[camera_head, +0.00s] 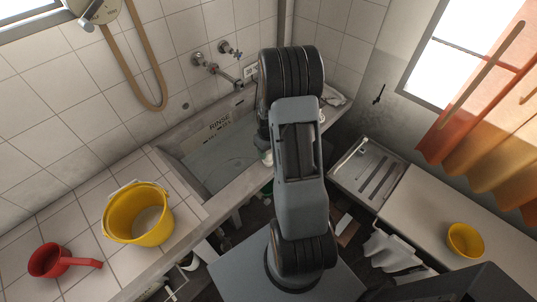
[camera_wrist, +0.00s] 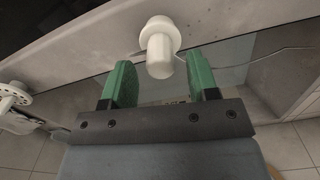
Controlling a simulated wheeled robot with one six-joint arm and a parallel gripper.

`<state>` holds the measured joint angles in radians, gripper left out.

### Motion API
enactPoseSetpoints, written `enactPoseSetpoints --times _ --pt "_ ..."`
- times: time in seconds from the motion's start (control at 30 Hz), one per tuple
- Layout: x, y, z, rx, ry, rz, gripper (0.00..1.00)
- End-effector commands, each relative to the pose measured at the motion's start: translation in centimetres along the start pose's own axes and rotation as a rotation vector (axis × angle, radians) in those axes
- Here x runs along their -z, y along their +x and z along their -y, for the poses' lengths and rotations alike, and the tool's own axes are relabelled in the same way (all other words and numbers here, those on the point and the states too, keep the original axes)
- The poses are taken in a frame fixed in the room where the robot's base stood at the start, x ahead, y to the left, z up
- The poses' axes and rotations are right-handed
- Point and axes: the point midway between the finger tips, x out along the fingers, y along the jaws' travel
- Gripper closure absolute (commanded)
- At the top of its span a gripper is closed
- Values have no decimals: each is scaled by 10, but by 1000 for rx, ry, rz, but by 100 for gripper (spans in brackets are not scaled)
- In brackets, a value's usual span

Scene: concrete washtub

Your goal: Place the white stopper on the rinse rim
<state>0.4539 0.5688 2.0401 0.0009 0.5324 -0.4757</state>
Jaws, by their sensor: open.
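The white stopper (camera_wrist: 160,48) shows in the wrist view as a round flanged piece with a short blunt stem pointing toward the camera. It is at the edge of a grey concrete rim (camera_wrist: 85,50); whether it rests there is hard to tell. My gripper (camera_wrist: 159,66) is open, its green fingers on either side of the stem with visible gaps. In the head view a small pale thing (camera_head: 266,157), perhaps the stopper, shows beside my arm at the tub's front rim. My arm hides the gripper there. The word RINSE (camera_head: 220,123) marks the tub's back wall.
The concrete washtub (camera_head: 188,136) is below the wall taps (camera_head: 229,50). A yellow bucket (camera_head: 115,215) and red dipper (camera_head: 48,261) stand on the tiled counter at left. A steel drainer (camera_head: 352,165) and yellow bowl (camera_head: 465,240) are at right. A white slotted piece (camera_wrist: 13,96) shows at the wrist view's left.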

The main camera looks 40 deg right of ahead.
Motion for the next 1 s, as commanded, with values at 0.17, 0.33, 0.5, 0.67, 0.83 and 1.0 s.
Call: enactPoseSetpoints --times 0.17,0.33,0.5,0.67,0.83,1.0 --pt "1 -37 0 -3 0 -5 46" --pt "0 -65 0 -1 0 -3 46" --pt "0 -83 0 -1 0 -2 46" --pt "0 -112 16 -15 -4 -31 46" --pt "-16 -169 69 -43 -4 -123 46" --pt "-50 -214 122 -48 2 -230 46"
